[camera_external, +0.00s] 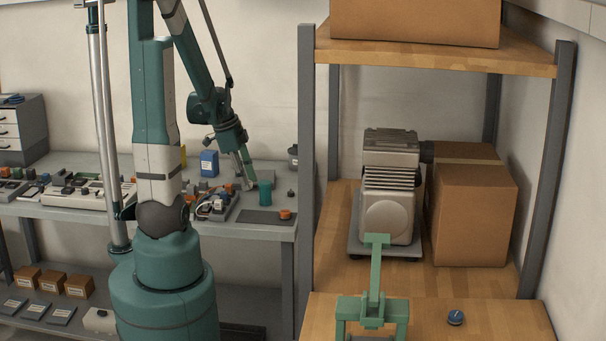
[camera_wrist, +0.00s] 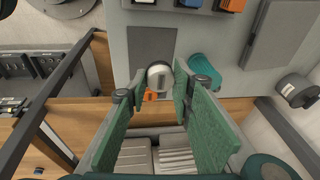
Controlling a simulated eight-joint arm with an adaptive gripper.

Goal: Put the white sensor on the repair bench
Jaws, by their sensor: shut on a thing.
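My gripper (camera_wrist: 166,80) is shut on the white sensor (camera_wrist: 159,70), a small white piece with a dark band. It sits between the tips of the green finger pads. In the external view my gripper (camera_external: 248,181) points down over the grey repair bench (camera_external: 262,230), beside a teal cup. The sensor is too small to make out there. In the wrist view the bench (camera_wrist: 188,40) lies beyond the fingertips, with a dark mat (camera_wrist: 151,48) on it. I cannot tell whether the sensor touches the bench.
A blue box (camera_external: 209,163) and several parts stand to the left. A wooden shelf with a compressor (camera_external: 388,210) is at right.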

